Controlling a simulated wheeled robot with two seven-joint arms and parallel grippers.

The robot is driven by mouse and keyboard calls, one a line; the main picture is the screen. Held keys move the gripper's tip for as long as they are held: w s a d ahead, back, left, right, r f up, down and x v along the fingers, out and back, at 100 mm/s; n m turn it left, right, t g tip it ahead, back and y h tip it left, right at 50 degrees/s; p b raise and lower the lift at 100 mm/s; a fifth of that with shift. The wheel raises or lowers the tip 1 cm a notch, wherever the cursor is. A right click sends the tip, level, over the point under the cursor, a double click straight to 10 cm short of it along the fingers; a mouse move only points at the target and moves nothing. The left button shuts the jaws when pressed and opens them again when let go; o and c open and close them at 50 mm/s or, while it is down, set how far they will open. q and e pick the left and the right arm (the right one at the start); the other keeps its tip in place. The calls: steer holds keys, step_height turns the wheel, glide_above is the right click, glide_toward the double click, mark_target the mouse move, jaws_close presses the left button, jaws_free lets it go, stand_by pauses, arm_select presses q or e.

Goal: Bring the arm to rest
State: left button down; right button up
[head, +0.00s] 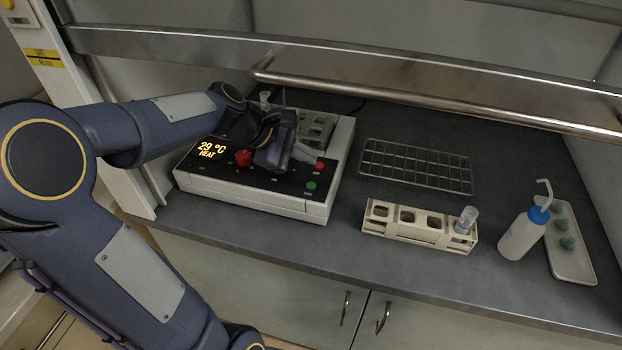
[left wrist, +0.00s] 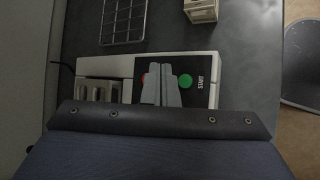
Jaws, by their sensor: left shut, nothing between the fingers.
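My left arm reaches in from the left of the head view. Its gripper (head: 304,154) is over the front right part of a white heater device (head: 258,202), near the red and green buttons. In the left wrist view the gripper's two fingers (left wrist: 161,85) lie together, shut and empty, between the red button (left wrist: 142,78) and the green START button (left wrist: 185,81). I cannot tell whether the fingertips touch the panel. The display (head: 212,148) reads 29 °C HEAT. My right gripper is not in view.
A wire rack (head: 415,166) lies behind a beige tube rack (head: 405,224) holding one clear vial (head: 466,220). A blue-capped wash bottle (head: 522,235) stands beside a white tray (head: 574,262) with green items. A raised metal sash bar (head: 430,98) crosses above the bench.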

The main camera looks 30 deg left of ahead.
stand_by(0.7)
arm_select(q)
steer(key=s+d+f+m+y, duration=0.1)
steer(key=s+d+m, duration=0.3)
steer(key=s+m, duration=0.4)
steer(key=s+d+f+m+g+y, duration=0.1)
steer(key=s+d+f+m, duration=0.2)
steer(key=s+m, duration=0.6)
steer(key=s+d, duration=0.1)
steer(key=s, duration=0.3)
steer(key=shift+s, duration=0.15)
